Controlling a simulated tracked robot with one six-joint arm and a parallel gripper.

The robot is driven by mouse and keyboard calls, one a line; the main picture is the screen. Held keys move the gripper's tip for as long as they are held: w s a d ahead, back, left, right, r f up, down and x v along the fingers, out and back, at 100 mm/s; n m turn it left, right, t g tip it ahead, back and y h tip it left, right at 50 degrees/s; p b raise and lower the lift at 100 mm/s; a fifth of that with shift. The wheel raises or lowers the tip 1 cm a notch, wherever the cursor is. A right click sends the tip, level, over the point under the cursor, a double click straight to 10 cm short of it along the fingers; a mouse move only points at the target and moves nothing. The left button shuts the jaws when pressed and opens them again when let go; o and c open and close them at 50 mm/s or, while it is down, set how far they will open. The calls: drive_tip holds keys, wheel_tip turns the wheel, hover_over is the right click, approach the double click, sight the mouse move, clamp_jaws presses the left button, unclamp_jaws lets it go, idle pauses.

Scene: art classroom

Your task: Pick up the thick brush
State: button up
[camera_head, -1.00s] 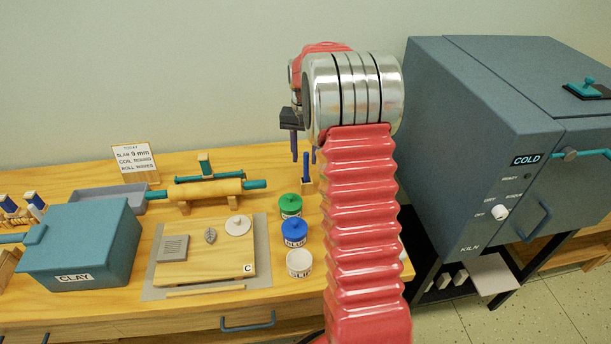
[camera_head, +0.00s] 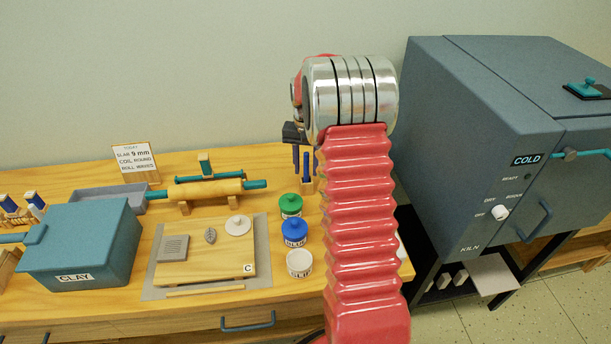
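A blue upright handle (camera_head: 306,166) stands near the back right of the table, in a small light holder (camera_head: 306,186); it looks like a brush, but I cannot tell its thickness. My gripper (camera_head: 304,158) points down at it from above, left of my red arm. Its two thin dark fingers appear apart, one to each side of the handle in this view. I cannot tell whether they touch it or how they line up in depth. My arm hides the area just to the right, so other brushes there may be hidden.
Green (camera_head: 290,205), blue (camera_head: 294,233) and white (camera_head: 299,264) jars stand in front of the holder. A rolling pin (camera_head: 205,189) lies on a stand to the left. A clay board (camera_head: 190,268) lies front left. The grey kiln (camera_head: 480,130) stands at right.

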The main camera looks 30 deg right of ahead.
sight(306, 153)
clamp_jaws()
idle(0.4)
wheel_tip(306, 153, up, 10)
drive_tip(key=shift+r, duration=0.1)
idle(0.5)
idle(0.4)
